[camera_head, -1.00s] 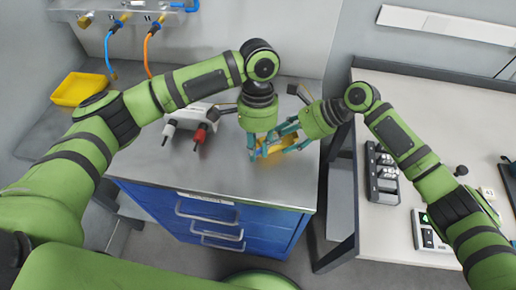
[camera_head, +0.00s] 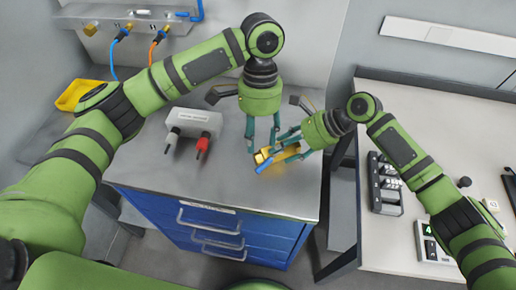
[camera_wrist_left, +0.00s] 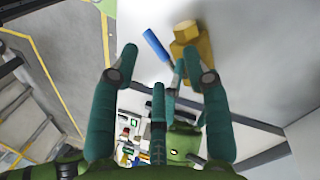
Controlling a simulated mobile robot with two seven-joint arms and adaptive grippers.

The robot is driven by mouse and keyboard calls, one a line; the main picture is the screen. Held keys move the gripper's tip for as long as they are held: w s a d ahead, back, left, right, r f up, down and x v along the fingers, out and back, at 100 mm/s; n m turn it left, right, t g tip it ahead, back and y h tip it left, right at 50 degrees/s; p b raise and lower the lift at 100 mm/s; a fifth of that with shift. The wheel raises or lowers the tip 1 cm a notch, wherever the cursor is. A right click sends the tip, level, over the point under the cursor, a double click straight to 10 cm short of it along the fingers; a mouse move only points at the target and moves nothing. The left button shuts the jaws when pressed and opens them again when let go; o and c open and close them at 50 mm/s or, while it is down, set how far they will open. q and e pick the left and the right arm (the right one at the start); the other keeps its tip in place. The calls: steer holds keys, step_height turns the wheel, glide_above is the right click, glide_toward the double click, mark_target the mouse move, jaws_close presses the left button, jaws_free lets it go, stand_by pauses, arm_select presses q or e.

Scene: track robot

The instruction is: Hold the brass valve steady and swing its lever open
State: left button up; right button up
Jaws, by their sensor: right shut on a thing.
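The brass valve (camera_head: 292,152) is above the right part of the steel cabinet top, its blue lever (camera_head: 264,166) pointing toward the near left. My right gripper (camera_head: 280,148) is shut on the valve body from the right. My left gripper (camera_head: 262,146) points down just behind the valve, its fingers apart with nothing held. In the left wrist view, the valve (camera_wrist_left: 192,45) and blue lever (camera_wrist_left: 157,47) lie beyond the left fingertips, with the lever in line with the gap. Part of the valve is hidden by the right fingers.
A grey tester box (camera_head: 194,121) with black and red plugs stands left of the valve on the cabinet top (camera_head: 225,180). A yellow bin (camera_head: 75,95) is at far left. A white bench (camera_head: 440,110) with devices is at right. The front of the cabinet top is clear.

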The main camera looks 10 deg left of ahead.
arm_select(q)
steer(key=v, duration=0.6)
steer(key=n+t+h, duration=0.3)
steer(key=t+h, duration=0.1)
steer(key=t, duration=0.1)
glide_toward(263, 167)
steer(key=x, duration=0.8)
steer(key=shift+d+f, duration=0.1)
steer(key=shift+f, duration=0.05)
stand_by(0.3)
jaws_close()
